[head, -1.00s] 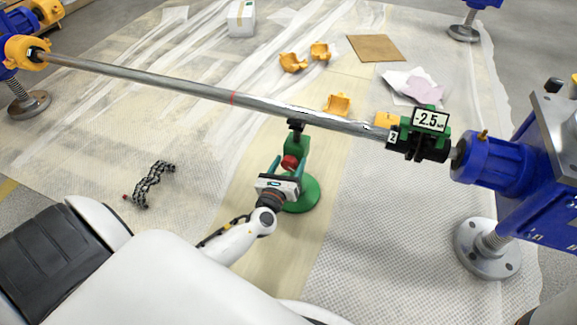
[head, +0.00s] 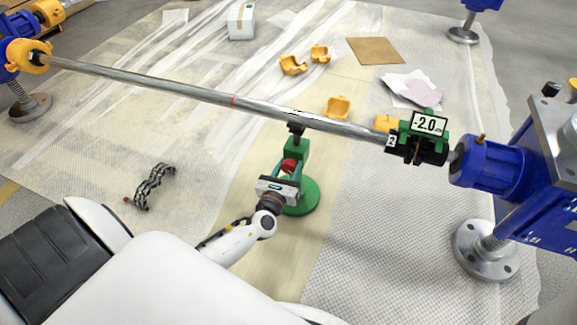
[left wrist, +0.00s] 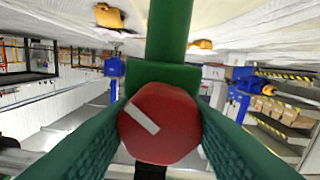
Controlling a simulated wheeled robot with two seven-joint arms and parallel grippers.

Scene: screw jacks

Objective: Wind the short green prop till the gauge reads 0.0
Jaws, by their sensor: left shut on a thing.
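The short green prop (head: 302,198) stands on its round base under the steel shaft (head: 230,100). Its dark head is at the shaft's underside; I cannot tell whether they touch. Its red knob (head: 288,165) faces me and fills the middle of the left wrist view (left wrist: 160,125), with a slanted white mark. My left gripper (head: 287,172) is shut on the red knob, one finger on each side. The gauge (head: 430,123), on a green and black clamp at the shaft's right end, reads -2.0. My right gripper is not in view.
Blue machine housings hold the shaft at the left (head: 22,58) and right (head: 495,168). Several orange shells (head: 338,106) and a brown sheet (head: 375,50) lie behind the shaft. A black chain-like piece (head: 152,186) lies at the left. The matting right of the prop is clear.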

